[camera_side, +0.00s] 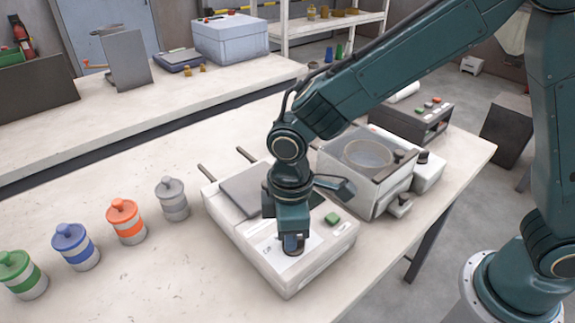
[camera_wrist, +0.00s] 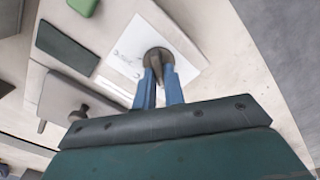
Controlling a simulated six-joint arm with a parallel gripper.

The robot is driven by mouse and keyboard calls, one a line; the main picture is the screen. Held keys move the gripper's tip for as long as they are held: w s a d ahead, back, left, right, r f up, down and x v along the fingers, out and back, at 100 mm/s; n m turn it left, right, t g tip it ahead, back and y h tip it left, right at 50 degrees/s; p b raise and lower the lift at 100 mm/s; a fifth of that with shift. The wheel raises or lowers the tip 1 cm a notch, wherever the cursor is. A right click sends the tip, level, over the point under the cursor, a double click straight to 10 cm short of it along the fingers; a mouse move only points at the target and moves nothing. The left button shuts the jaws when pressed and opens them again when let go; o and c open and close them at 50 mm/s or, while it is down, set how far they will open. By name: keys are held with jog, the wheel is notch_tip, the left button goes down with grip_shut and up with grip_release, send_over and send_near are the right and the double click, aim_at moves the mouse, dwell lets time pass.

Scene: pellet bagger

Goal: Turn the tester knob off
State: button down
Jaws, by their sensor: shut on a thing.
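The tester (camera_side: 265,262) is a white box on the bench in the side view. Its dark knob (camera_wrist: 157,56) stands on a white label plate (camera_wrist: 127,52) with markings. My gripper (camera_side: 291,240) comes down from above onto the tester's front part. In the wrist view, the two blue fingers of my gripper (camera_wrist: 159,76) are shut on the knob, one on each side. In the side view the gripper hides most of the knob. The markings are too small to read, so the knob's setting cannot be told. A green button (camera_side: 332,219) is on the tester, right of my gripper.
Lidded jars in grey (camera_side: 172,203), orange (camera_side: 126,226), blue (camera_side: 76,251) and green (camera_side: 20,278) stand left of the tester. A grey box with a round basin (camera_side: 368,156) stands close behind right.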

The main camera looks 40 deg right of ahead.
jog(key=shift+n, duration=0.5)
jog(key=c, duration=1.5)
grip_release()
jog(key=shift+r, duration=0.15)
notch_tip(320, 180, up, 14)
jog(key=shift+f, duration=0.2)
